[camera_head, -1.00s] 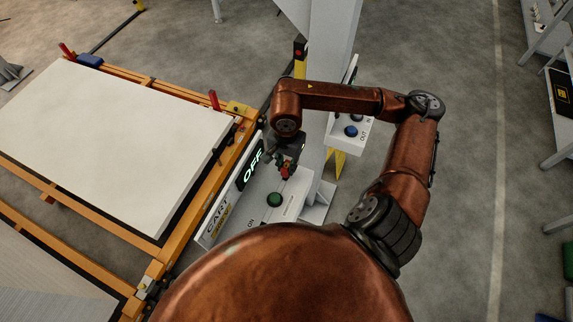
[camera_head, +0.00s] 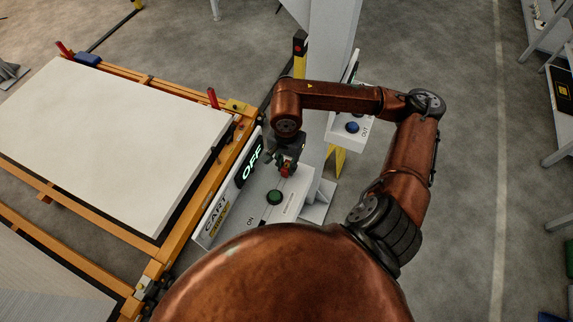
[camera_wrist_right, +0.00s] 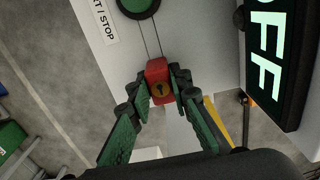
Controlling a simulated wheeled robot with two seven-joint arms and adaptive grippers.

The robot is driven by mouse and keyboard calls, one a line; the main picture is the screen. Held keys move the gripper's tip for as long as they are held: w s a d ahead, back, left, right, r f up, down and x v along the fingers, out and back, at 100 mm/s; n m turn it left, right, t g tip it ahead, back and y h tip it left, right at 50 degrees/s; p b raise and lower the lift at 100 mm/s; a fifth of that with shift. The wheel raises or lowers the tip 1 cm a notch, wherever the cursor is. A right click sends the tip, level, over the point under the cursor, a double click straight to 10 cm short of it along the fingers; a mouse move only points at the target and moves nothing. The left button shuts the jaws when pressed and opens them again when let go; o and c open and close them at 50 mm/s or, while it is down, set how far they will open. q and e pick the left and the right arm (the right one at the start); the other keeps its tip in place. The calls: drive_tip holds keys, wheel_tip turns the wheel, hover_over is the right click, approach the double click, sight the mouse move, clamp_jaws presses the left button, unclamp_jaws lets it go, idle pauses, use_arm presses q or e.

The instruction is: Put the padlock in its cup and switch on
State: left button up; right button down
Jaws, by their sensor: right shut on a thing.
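The padlock, red with a brass keyhole face, (camera_wrist_right: 159,80) is between the fingertips of my right gripper (camera_wrist_right: 165,84) in the right wrist view. The gripper is shut on it. In the head view the padlock (camera_head: 285,173) shows as a small red spot under my right gripper (camera_head: 284,166), just above or at the white control box (camera_head: 292,199); I cannot tell whether it touches. A green round button (camera_head: 274,198) sits on the box, nearer to me than the padlock. The display (camera_head: 251,163) reads OFF. I cannot make out the cup. My left gripper is not in view.
A grey post (camera_head: 325,90) stands close behind the box. A second box with a blue button (camera_head: 352,127) is to its right. An orange frame (camera_head: 176,236) bearing a large white sheet (camera_head: 105,140) lies to the left.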

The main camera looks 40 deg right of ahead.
sight(286, 166)
drive_tip(key=shift+f, duration=0.25)
drive_tip(key=c, duration=1.7)
unclamp_jaws()
drive_tip(key=shift+r, duration=0.1)
wheel_tip(286, 166, up, 12)
drive_tip(key=shift+c, duration=0.2)
